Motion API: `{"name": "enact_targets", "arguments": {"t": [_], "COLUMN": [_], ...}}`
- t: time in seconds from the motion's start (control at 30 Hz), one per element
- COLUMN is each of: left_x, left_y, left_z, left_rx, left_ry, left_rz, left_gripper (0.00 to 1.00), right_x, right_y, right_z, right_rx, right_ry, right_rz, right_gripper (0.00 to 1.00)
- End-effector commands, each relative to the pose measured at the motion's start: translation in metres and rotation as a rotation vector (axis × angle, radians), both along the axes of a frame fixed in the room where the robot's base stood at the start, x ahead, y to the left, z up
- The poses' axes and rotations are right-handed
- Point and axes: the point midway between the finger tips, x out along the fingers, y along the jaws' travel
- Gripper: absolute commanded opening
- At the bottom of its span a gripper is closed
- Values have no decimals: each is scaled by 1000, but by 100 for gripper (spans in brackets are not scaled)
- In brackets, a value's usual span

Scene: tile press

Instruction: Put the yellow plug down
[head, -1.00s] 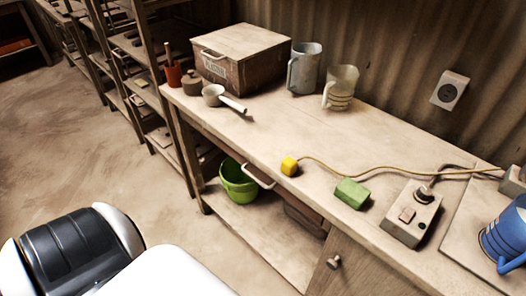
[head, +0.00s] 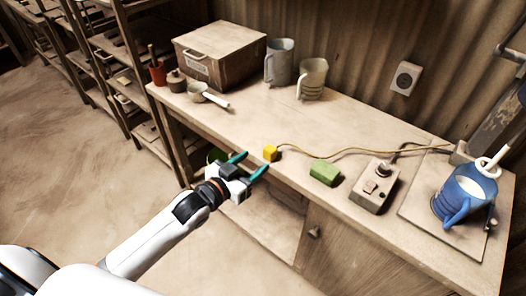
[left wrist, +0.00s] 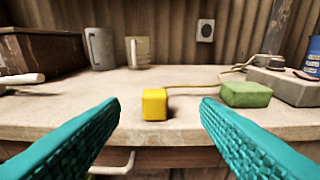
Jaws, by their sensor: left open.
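The yellow plug (head: 270,153) rests on the bench top close to its front edge, with a yellow cord running off to the right. My left gripper (head: 252,165) is open and empty, in front of the bench edge and just short of the plug. In the left wrist view the plug (left wrist: 155,104) shows ahead, between the two teal fingers (left wrist: 160,132) and beyond their tips. My right gripper is not in view.
A green block (head: 325,173) lies right of the plug, then a socket box (head: 375,186) and a blue jug (head: 463,194) on a board. A wooden box (head: 221,56), two mugs and small pots stand at the back left. A wall socket (head: 404,78) is behind.

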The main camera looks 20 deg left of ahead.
Motion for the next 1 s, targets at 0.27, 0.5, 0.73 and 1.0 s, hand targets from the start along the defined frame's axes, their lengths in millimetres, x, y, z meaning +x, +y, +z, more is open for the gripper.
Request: {"name": "enact_targets", "arguments": {"t": [0.27, 0.5, 0.73, 1.0], "left_x": [45, 61, 92, 102], "left_y": [-15, -20, -27, -31], "left_z": [-7, -11, -19, -23], "left_rx": [1, 2, 1, 2], "left_ry": [0, 1, 0, 2], "left_rz": [2, 2, 1, 0], "left_gripper": [56, 56, 56, 56], "right_x": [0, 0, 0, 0], "right_y": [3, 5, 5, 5], "right_z": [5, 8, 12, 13], "right_rx": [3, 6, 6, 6], "right_ry": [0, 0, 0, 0], "right_rz": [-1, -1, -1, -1], "right_gripper": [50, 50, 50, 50]}}
